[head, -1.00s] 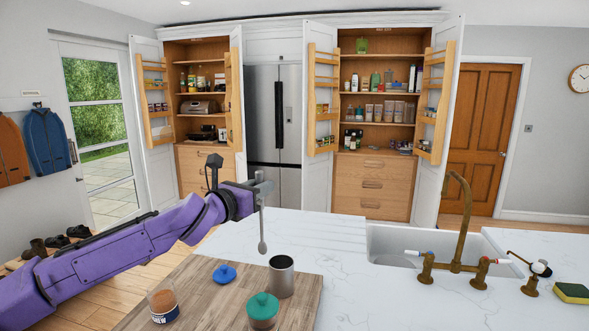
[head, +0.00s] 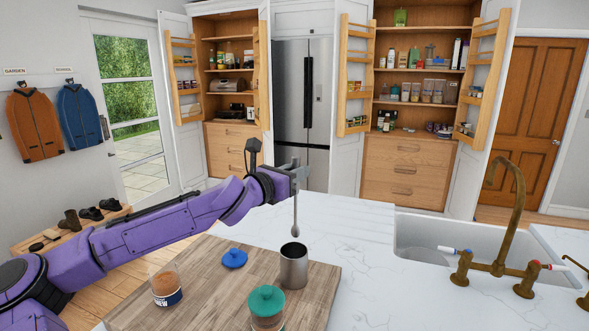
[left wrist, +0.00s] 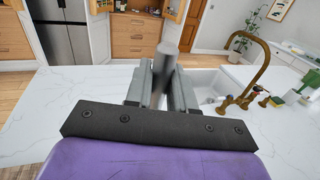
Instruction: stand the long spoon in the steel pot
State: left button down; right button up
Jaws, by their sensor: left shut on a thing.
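My left gripper (head: 296,173) is shut on the handle of the long spoon (head: 295,212). The spoon hangs upright with its bowl downward. In the head view the bowl shows just above the steel pot (head: 294,267), with the bowl's tip near the rim; I cannot tell the exact depth. The pot is an open, narrow cylinder standing on the wooden board (head: 205,300). In the left wrist view the grey fingers (left wrist: 160,92) close around the spoon's handle (left wrist: 163,65), which is blurred. My right gripper is not in view.
A jar with a teal lid (head: 267,305) stands in front of the pot. A blue lid (head: 234,258) and a labelled jar (head: 166,288) are on the board's left. A sink (head: 430,243) with a brass tap (head: 513,220) is at right. The white worktop is clear behind the pot.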

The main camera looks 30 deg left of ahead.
aim_at(295, 207)
pick_arm(q)
jog(key=shift+f, duration=0.65)
jog(key=f+b, duration=0.4)
jog(key=b, duration=0.1)
jog(key=shift+s+f, duration=0.25)
jog(key=shift+f, duration=0.05)
jog(key=f+b, duration=0.2)
jog(key=shift+s+b, duration=0.2)
jog(key=shift+b, duration=0.1)
jog(key=shift+w+f+b, duration=0.15)
jog(key=shift+f+b, duration=0.5)
jog(key=shift+f, duration=0.1)
jog(key=shift+r, duration=0.1)
